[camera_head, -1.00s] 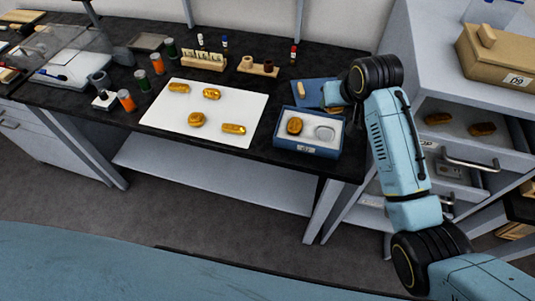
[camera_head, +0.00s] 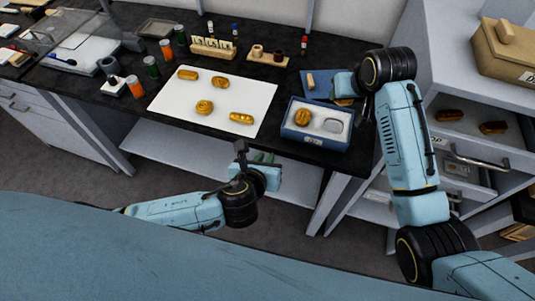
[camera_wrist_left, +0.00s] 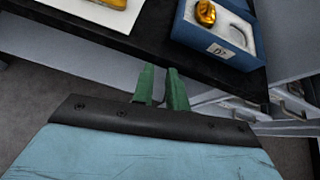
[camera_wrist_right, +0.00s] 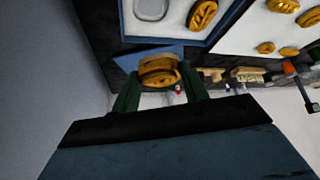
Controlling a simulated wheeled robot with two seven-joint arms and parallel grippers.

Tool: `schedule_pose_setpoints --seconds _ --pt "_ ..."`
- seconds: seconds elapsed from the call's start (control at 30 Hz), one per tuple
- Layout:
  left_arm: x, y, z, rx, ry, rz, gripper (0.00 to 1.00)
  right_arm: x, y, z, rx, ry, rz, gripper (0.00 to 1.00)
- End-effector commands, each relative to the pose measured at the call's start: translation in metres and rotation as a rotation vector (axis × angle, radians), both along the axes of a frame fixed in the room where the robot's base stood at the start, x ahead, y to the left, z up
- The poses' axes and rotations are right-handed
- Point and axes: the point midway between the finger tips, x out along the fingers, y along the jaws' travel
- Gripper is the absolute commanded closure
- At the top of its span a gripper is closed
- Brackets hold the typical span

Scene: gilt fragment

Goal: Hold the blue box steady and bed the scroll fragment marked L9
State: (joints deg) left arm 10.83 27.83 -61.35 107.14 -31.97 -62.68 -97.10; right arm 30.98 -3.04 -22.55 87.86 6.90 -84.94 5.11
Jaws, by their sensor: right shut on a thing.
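The blue box (camera_head: 312,142) sits near the front right of the dark bench. A gilt fragment (camera_head: 302,117) lies in its left recess; the right recess (camera_head: 332,125) is empty. My right gripper is shut on another gilt fragment (camera_wrist_right: 158,72), seen between its fingers (camera_wrist_right: 160,88) in the right wrist view. In the head view it is behind the box, over a blue mat (camera_head: 318,88), mostly hidden by the arm. My left gripper (camera_wrist_left: 161,75) is slightly open and empty, in front of the bench edge, apart from the box. I cannot read an L9 mark on any fragment.
A white sheet (camera_head: 225,92) left of the box holds several gilt fragments. Jars, a wooden rack (camera_head: 213,47) and a small stand (camera_head: 267,56) stand behind and left. An open drawer with fragments (camera_head: 470,128) is at right. The floor before the bench is clear.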

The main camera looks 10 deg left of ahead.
Motion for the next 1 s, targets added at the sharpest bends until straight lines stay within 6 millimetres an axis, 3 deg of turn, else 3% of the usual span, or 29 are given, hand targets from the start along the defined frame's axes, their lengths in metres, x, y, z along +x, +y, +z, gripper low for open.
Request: schedule_pose_setpoints --seconds 0.13,0.37,0.9,1.0 --pt "-0.005 -0.007 0.025 0.098 -0.057 -0.078 0.85 0.0 0.0 0.0 0.0 0.0 0.0 0.77" --pt "0.009 -0.01 0.032 0.129 -0.074 -0.098 0.85 0.0 0.0 0.0 0.0 0.0 0.0 0.77" --pt "0.115 -0.018 0.033 0.125 -0.073 -0.095 0.85 0.0 0.0 0.0 0.0 0.0 0.0 0.77" --pt "0.127 -0.019 0.024 0.126 -0.069 -0.095 0.85 0.0 0.0 0.0 0.0 0.0 0.0 0.77"
